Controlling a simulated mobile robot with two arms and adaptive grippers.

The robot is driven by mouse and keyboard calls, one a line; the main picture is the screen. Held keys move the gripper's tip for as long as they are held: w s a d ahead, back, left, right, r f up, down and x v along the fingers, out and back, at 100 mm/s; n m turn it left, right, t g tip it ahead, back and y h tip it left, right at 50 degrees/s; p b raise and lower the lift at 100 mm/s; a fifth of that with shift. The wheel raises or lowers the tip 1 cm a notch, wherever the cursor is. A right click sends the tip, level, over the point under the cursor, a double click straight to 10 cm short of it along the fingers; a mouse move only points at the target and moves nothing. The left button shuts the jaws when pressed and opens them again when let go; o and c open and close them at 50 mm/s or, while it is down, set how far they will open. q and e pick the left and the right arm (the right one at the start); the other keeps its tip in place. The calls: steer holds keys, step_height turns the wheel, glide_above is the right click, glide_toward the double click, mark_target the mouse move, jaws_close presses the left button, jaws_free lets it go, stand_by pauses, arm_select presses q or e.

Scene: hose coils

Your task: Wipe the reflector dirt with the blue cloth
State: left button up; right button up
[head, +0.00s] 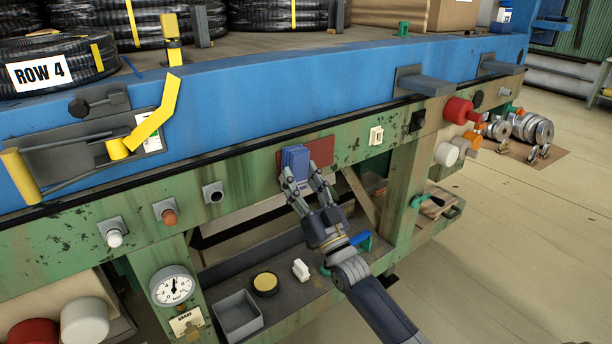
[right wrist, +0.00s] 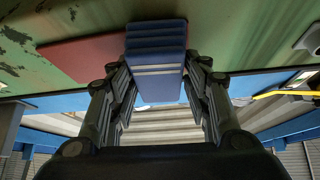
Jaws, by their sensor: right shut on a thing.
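The blue cloth (head: 295,158) is a folded pad held between the fingers of my right gripper (head: 308,190). In the right wrist view the cloth (right wrist: 156,60) sits between both fingers of the gripper (right wrist: 160,90), which is shut on it. The red reflector (head: 321,151) is a flat plate on the green side beam; the cloth covers part of it. In the right wrist view the reflector (right wrist: 82,55) shows to the left of the cloth. The cloth is at the reflector's face; I cannot tell whether they touch. No dirt can be made out on the visible part. My left gripper is not in view.
A white switch block (head: 376,136) sits right of the reflector, and knobs (head: 164,211) stick out to the left. Below is a shelf with a grey bin (head: 238,315). A yellow lever (head: 150,125) and red coupling (head: 460,111) project from the trailer side.

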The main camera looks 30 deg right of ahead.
steer(key=shift+s+a+p, duration=0.1)
steer(key=shift+a+p, duration=0.25)
steer(key=shift+a, duration=1.15)
steer(key=shift+s, duration=0.1)
steer(key=s+p, duration=0.3)
steer(key=s, duration=0.3)
steer(key=shift+s+d, duration=0.3)
steer(key=shift+s, duration=0.1)
steer(key=s+a+f, duration=0.3)
steer(key=s+a, duration=0.3)
steer(key=s, duration=0.3)
steer(key=s+a+f, duration=0.3)
steer(key=s+a, duration=0.3)
steer(key=s, duration=0.2)
steer(key=shift+s+f, duration=0.25)
steer(key=shift+s, duration=0.1)
